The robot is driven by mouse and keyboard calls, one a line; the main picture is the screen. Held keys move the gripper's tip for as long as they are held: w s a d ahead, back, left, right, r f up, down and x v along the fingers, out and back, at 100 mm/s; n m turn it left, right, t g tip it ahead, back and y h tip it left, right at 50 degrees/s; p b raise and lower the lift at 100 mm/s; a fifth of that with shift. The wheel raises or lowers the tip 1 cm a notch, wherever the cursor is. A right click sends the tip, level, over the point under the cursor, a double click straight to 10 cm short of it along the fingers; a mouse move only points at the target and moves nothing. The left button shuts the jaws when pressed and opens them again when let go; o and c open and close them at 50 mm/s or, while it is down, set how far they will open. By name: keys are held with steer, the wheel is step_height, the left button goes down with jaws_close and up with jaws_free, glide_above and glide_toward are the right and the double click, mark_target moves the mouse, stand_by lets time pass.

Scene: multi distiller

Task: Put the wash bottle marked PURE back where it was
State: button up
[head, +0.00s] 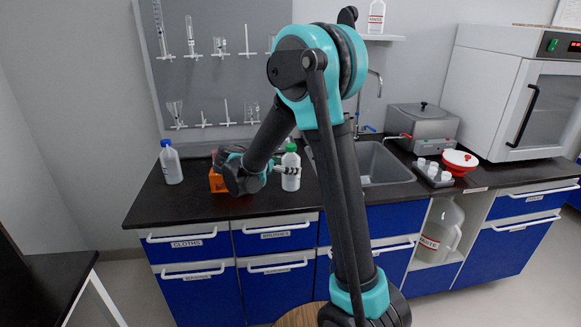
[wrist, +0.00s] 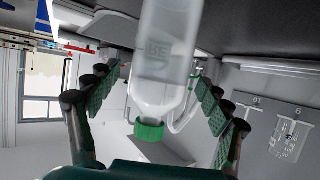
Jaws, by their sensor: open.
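A white wash bottle with a green cap (head: 291,172) stands upright on the dark counter, left of the sink. In the wrist view the bottle (wrist: 160,62) appears upside down, its cap at the bottom; the marking ends in "RE", the rest unclear. My gripper (head: 280,170) is at the bottle from the left, fingers at its upper half. In the wrist view my gripper (wrist: 157,82) is open, one finger on each side of the bottle, with gaps visible on both sides.
A blue-capped bottle (head: 171,163) stands at the counter's left end. An orange box (head: 216,181) is beside my wrist. The sink (head: 375,165) lies to the right. A labelled bottle (head: 376,17) stands on a wall shelf (head: 385,38). A pegboard (head: 222,70) hangs behind.

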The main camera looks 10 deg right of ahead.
steer(key=v, duration=0.9)
steer(key=s+d+f+n+g+y, duration=0.3)
steer(key=s+d+f+n+y, duration=0.2)
steer(key=s+d+f, duration=0.45)
steer(key=s+d+f+n+y, duration=0.1)
steer(key=s+f+n+y, duration=0.2)
steer(key=s, duration=0.4)
steer(key=s+d+f+n+y, duration=0.2)
steer(key=s+f+n+y, duration=0.1)
steer(key=s, duration=0.5)
steer(key=shift+f, duration=0.2)
